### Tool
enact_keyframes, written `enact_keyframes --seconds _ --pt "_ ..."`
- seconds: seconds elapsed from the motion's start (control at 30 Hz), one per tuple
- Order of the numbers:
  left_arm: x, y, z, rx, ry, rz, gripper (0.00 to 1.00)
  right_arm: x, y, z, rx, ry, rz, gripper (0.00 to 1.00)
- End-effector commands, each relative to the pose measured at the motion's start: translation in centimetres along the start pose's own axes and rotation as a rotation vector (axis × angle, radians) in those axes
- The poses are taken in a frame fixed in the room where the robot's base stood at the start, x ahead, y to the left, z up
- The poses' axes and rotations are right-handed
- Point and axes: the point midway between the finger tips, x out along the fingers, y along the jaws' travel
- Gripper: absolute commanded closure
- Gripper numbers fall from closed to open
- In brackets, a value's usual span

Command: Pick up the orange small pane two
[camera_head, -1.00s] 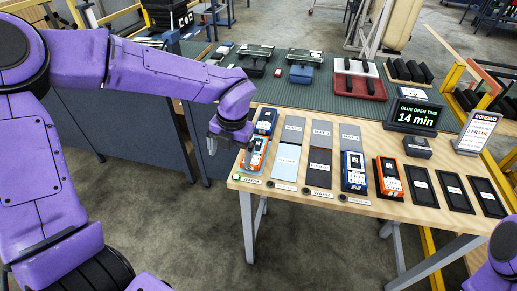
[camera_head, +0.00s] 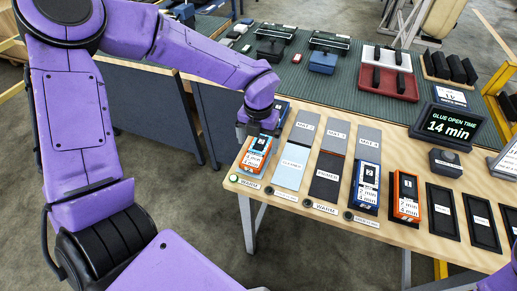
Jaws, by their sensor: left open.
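An orange pane (camera_head: 257,153) with a white label lies at the near left corner of the wooden table, on a light blue mat. Its number is too small to read for sure. My left gripper (camera_head: 258,131) is open and empty, just above and behind its far end; I cannot tell whether the fingers touch it. A second orange pane (camera_head: 406,202), apparently marked 1, lies in a black tray right of the middle. My right gripper is out of view.
A blue pane (camera_head: 368,187) lies between the orange ones; another, partly hidden, is behind my left gripper. A timer display (camera_head: 447,126) reading 14 min stands at the back right.

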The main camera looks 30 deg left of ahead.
Motion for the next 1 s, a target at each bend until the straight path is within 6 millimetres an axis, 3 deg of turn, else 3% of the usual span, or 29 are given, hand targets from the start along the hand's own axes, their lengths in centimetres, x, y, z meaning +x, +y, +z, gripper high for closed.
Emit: enact_keyframes --seconds 0.13,0.4,0.47,0.6,0.63,1.0 --pt "2.5 0.2 -0.1 0.001 0.003 0.003 0.04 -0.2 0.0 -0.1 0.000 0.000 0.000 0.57" --pt "3.0 0.1 0.0 0.001 0.000 0.000 0.04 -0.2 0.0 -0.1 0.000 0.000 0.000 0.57" --pt "3.0 0.1 0.0 0.001 0.000 0.000 0.21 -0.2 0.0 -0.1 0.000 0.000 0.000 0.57" --pt "3.0 0.1 0.0 0.001 -0.001 0.000 0.66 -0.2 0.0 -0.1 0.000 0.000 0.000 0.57" --pt "3.0 0.1 0.0 0.001 -0.001 0.000 0.72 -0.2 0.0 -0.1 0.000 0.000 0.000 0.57" --pt "2.0 0.1 0.1 0.000 -0.004 -0.001 0.72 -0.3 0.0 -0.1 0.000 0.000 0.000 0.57"
